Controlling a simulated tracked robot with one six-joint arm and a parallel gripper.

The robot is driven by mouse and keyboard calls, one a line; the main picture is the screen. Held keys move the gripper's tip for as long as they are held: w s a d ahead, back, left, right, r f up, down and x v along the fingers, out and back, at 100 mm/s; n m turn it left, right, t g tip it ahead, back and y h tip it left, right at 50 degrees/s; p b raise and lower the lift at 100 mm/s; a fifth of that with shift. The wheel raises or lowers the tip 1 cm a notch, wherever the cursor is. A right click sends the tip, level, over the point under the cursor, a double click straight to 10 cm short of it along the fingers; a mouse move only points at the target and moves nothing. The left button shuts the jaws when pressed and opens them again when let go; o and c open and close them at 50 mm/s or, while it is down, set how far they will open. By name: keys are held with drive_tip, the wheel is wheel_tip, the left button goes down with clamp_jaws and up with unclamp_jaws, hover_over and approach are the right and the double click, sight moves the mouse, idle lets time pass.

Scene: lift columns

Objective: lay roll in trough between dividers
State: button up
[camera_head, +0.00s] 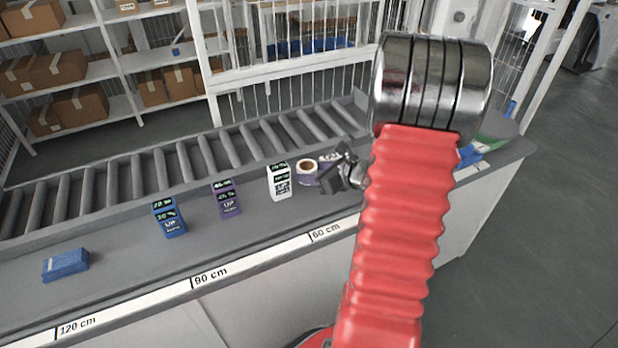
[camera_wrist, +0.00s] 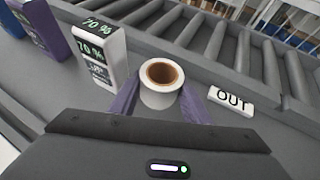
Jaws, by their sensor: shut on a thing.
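The roll (camera_head: 306,173) is white with a brown core and stands with its open end up beside the white column. In the wrist view the roll (camera_wrist: 161,84) sits between the two purple fingers of my gripper (camera_wrist: 165,100), which is shut on it. The head view shows my gripper (camera_head: 325,172) at the roll's right side, partly behind my arm. I cannot tell whether the roll touches the counter. I cannot make out a trough with dividers in either view; my arm covers part of the counter.
A white column (camera_head: 279,181), a purple column (camera_head: 226,197) and a blue column (camera_head: 168,217) stand left of the roll. A blue block (camera_head: 65,264) lies at far left. A roller conveyor (camera_head: 150,172) runs behind. An OUT plate (camera_wrist: 231,101) lies right of the roll.

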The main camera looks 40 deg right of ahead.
drive_tip(key=shift+f, duration=1.15)
drive_tip(key=shift+f, duration=0.1)
drive_tip(key=o, duration=1.1)
drive_tip(key=shift+c, duration=0.2)
drive_tip(key=v, duration=1.2)
